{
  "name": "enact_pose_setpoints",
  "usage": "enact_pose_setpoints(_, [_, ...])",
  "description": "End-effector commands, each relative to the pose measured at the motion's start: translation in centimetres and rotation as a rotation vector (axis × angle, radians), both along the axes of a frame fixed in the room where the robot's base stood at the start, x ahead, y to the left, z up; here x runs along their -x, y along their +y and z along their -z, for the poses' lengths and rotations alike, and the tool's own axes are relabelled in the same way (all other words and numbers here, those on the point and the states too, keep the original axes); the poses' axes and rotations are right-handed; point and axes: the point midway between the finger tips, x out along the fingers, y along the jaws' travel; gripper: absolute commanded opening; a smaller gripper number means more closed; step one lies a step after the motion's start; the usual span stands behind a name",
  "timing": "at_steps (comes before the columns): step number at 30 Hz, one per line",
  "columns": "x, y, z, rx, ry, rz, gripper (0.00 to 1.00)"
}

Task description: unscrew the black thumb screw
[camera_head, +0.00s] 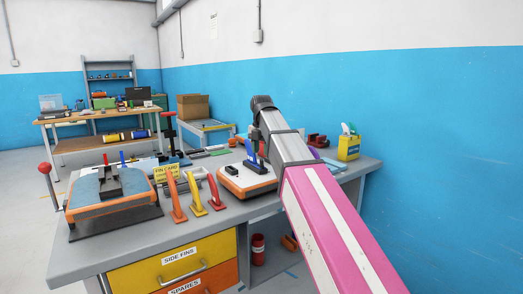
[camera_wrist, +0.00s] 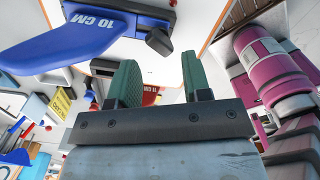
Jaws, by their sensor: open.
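The black thumb screw (camera_wrist: 158,42) shows in the wrist view as a dark knob at the right end of a blue fin (camera_wrist: 85,42) marked "10 CM". My gripper (camera_wrist: 160,75) has two green fingers, spread apart with nothing between them. The knob appears just beyond the gap between the fingertips, nearer the left finger; I cannot tell the exact distance. In the head view a white-topped board with orange sides (camera_head: 247,181) lies on the bench, and the blue fin (camera_head: 251,150) stands over it, partly hidden by my arm. The thumb screw cannot be made out there.
The grey bench (camera_head: 125,243) also holds an orange-sided board (camera_head: 112,208) at left, several red, yellow and orange fins (camera_head: 195,192), and a yellow box (camera_head: 348,148) at right. A blue wall stands behind. The bench front near the board is clear.

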Motion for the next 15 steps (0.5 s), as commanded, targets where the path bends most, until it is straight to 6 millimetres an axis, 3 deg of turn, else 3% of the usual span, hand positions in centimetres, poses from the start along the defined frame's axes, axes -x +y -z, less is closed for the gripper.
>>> enact_pose_setpoints(15, [-0.01,0.01,0.00,0.000,0.000,0.138,0.44])
